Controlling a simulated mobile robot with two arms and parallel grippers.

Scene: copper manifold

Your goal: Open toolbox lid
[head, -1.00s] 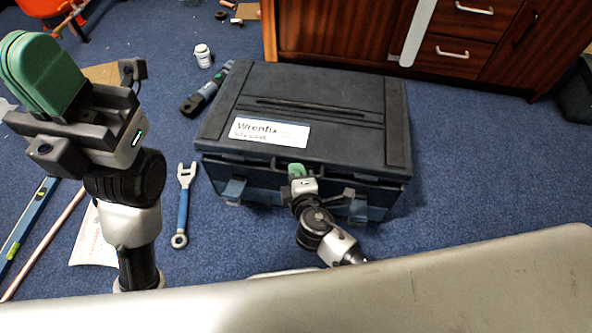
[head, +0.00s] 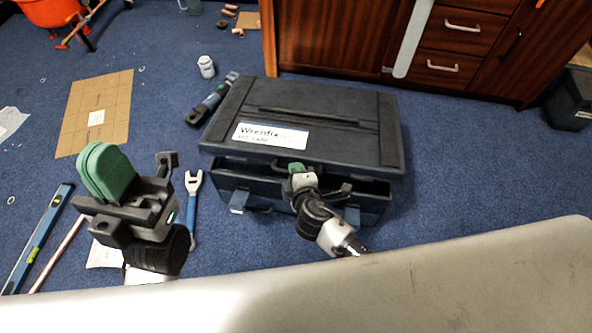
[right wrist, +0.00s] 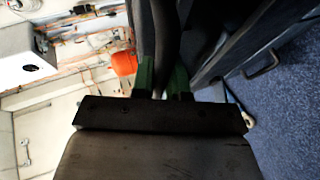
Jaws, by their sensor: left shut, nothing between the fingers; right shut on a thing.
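The dark toolbox (head: 236,184) stands on the blue carpet, with a white label on its lid (head: 345,140). The lid's front edge is raised a little, and a dark gap shows between lid and box. My right gripper (head: 296,168) is at the middle of the lid's front edge, shut on the lid handle (head: 284,166). In the right wrist view its green fingers (right wrist: 163,80) sit on both sides of the dark handle (right wrist: 165,40). My left gripper (head: 105,170) is shut and empty, apart from the toolbox on its left. The toolbox's inside is hidden.
A blue-handled wrench (head: 193,210) lies left of the toolbox, and a blue-and-black tool (head: 212,100) lies behind it. A white bottle (head: 206,67) stands near that. A wooden cabinet (head: 335,40) is behind. A level (head: 38,240) and a cardboard sheet (head: 96,112) lie at left.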

